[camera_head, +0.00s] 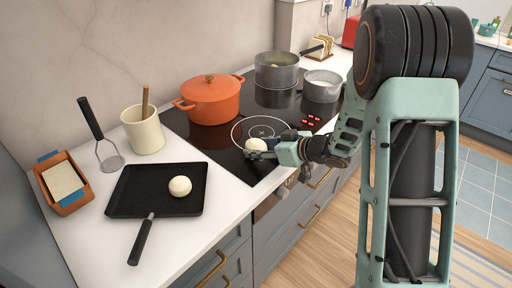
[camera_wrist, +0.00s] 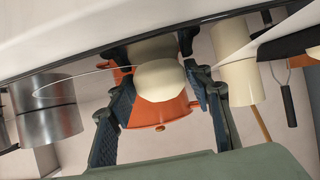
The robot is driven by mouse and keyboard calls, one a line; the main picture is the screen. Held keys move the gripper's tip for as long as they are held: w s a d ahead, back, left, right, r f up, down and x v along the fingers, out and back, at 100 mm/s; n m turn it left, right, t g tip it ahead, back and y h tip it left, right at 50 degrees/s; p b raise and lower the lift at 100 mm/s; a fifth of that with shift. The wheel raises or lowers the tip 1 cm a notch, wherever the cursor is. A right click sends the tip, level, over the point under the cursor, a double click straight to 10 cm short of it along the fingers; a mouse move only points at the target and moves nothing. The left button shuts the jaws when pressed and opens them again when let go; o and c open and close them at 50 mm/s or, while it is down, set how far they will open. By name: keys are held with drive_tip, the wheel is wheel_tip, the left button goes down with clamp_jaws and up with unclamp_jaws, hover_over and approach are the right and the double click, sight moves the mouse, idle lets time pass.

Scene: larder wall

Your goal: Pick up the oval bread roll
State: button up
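A pale bread roll (camera_head: 256,145) sits on the black hob near its front left. My gripper (camera_head: 262,150) is low at the hob, with its fingers around this roll. In the wrist view the roll (camera_wrist: 160,76) lies between the two dark fingers (camera_wrist: 162,82); it looks slightly wider than tall. The fingers stand apart on either side of it, with a narrow gap at most. The roll's pale reflection in the hob meets it. A second pale, rounder roll (camera_head: 180,186) lies in the square black pan (camera_head: 140,190) at left.
An orange pot (camera_head: 210,98) stands behind the roll. Steel pots (camera_head: 277,70) (camera_head: 321,86) stand farther back on the hob. A cream utensil crock (camera_head: 143,130), a masher (camera_head: 103,135) and an orange tray (camera_head: 64,184) stand at left. The counter's front edge is close to my arm.

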drive_tip(key=c, duration=0.6)
drive_tip(key=shift+c, duration=0.2)
drive_tip(key=shift+r, duration=0.15)
